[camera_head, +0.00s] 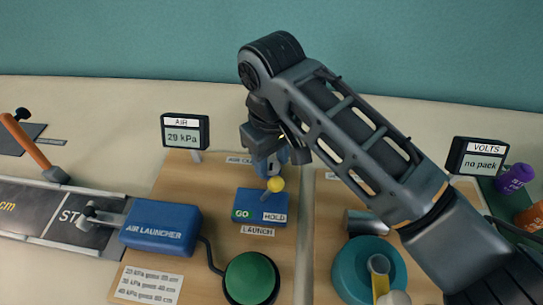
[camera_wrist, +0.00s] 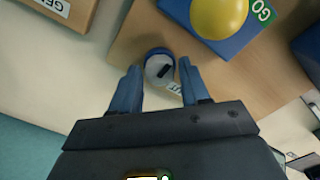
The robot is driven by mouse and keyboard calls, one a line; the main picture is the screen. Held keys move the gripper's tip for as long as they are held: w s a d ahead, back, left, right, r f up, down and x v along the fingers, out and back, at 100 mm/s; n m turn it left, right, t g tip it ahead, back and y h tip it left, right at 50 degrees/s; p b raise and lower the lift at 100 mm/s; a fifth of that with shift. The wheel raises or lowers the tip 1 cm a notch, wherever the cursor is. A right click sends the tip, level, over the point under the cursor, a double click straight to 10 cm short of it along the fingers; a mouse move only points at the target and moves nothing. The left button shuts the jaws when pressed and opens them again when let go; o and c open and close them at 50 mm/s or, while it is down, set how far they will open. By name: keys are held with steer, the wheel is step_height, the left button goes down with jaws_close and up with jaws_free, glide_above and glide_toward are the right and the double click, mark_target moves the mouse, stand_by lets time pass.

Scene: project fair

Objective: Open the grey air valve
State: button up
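In the wrist view, a small round blue-rimmed fitting with a pale grey top and a short dark bar (camera_wrist: 160,68) stands on the wooden board; it looks like the air valve. My gripper (camera_wrist: 159,78) is open, its two fingers apart on either side of the fitting, with gaps visible. I cannot tell how far above it the fingertips are. In the head view my gripper (camera_head: 271,163) points down behind the blue launch box (camera_head: 250,207), beside a partly covered "AIR" label (camera_head: 238,160). My gripper and arm hide most of the valve there.
A yellow-knobbed lever (camera_head: 275,184) rises from the launch box, close in front of my gripper. The AIR display (camera_head: 185,132) reads about 29 kPa. The blue air launcher (camera_head: 160,226), green button (camera_head: 251,278) and teal wheel (camera_head: 350,270) stand nearer the front.

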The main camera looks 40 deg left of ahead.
steer(key=c, duration=0.7)
steer(key=shift+r+n, duration=0.1)
steer(key=shift+n, duration=0.2)
steer(key=n+p, duration=0.1)
steer(key=n, duration=0.2)
steer(key=shift+p, duration=0.4)
steer(key=n+p, duration=0.1)
steer(key=n, duration=0.8)
steer(key=shift+n, duration=2.6)
